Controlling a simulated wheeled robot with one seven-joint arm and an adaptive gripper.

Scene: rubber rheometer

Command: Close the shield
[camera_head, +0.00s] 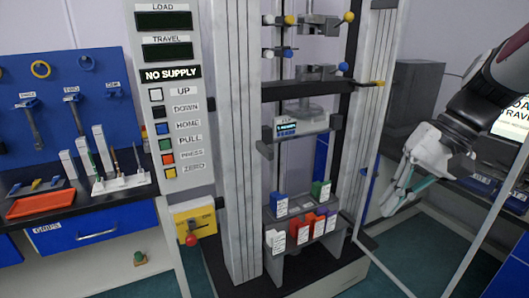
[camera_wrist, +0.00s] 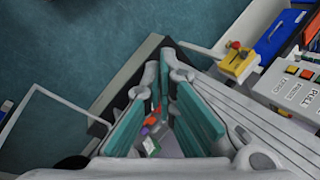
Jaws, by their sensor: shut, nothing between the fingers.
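The shield (camera_head: 470,245) shows as a thin pale frame around a clear panel, swung out from the right side of the tall machine toward the lower right. Its lower bar runs from the machine's base to the bottom of the picture. In the wrist view a thin pale bar (camera_wrist: 68,100) at the left looks like part of this frame. My gripper (camera_head: 392,208) is to the right of the machine's right column, fingers pointing down and left. It is shut and empty. Its teal-padded fingers (camera_wrist: 165,95) fill the middle of the wrist view. I cannot tell whether it touches the shield.
The machine's control panel (camera_head: 172,90) and grey columns stand left of my gripper. Colored boxes (camera_head: 303,230) sit on its lower shelf. A yellow box with a red knob (camera_head: 193,220) is at its left. A workbench (camera_head: 110,215) stands at far left.

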